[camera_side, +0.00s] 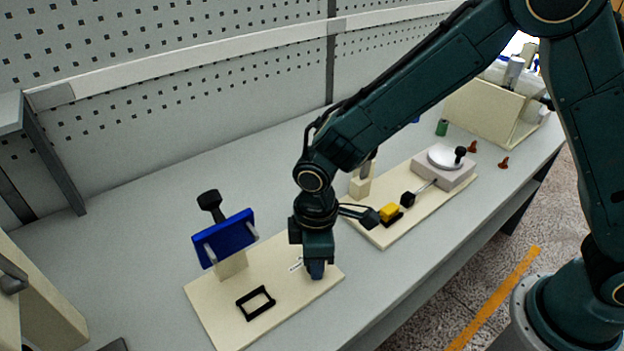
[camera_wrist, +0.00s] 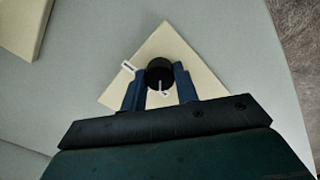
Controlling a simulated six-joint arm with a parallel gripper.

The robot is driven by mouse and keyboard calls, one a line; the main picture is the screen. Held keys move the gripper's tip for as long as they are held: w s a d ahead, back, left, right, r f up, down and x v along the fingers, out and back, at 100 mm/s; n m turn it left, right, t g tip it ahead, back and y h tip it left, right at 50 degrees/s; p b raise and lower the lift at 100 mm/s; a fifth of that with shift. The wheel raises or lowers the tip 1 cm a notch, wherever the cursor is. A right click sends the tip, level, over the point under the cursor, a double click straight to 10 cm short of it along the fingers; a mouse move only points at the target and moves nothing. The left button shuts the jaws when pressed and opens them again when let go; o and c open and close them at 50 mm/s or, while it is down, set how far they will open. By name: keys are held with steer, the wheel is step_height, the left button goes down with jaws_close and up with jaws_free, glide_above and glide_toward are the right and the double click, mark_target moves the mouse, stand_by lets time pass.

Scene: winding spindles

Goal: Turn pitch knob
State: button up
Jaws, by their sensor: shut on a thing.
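The pitch knob (camera_wrist: 159,72) is a round black knob with a white pointer line, seen in the wrist view on a cream board. My gripper (camera_wrist: 160,88) has its two blue fingers on either side of the knob and is shut on it. The pointer line points toward the bottom of the wrist view. A small white label (camera_wrist: 128,67) lies on the board left of the knob. In the side view my gripper (camera_side: 316,270) points down at the right part of the cream board (camera_side: 215,302), and the knob is hidden behind it.
A blue plate on a post (camera_side: 225,238) with a black knob and a black square frame (camera_side: 255,303) stand left of my gripper. A second board to the right carries a yellow block (camera_side: 389,212) and a white disc (camera_side: 445,156). A bin (camera_side: 490,112) stands far right.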

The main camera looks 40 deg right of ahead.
steer(key=shift+m, duration=0.4)
steer(key=m, duration=0.7)
steer(key=shift+m, duration=0.4)
steer(key=o, duration=1)
step_height(320, 180, up, 14)
steer(key=shift+f, duration=0.1)
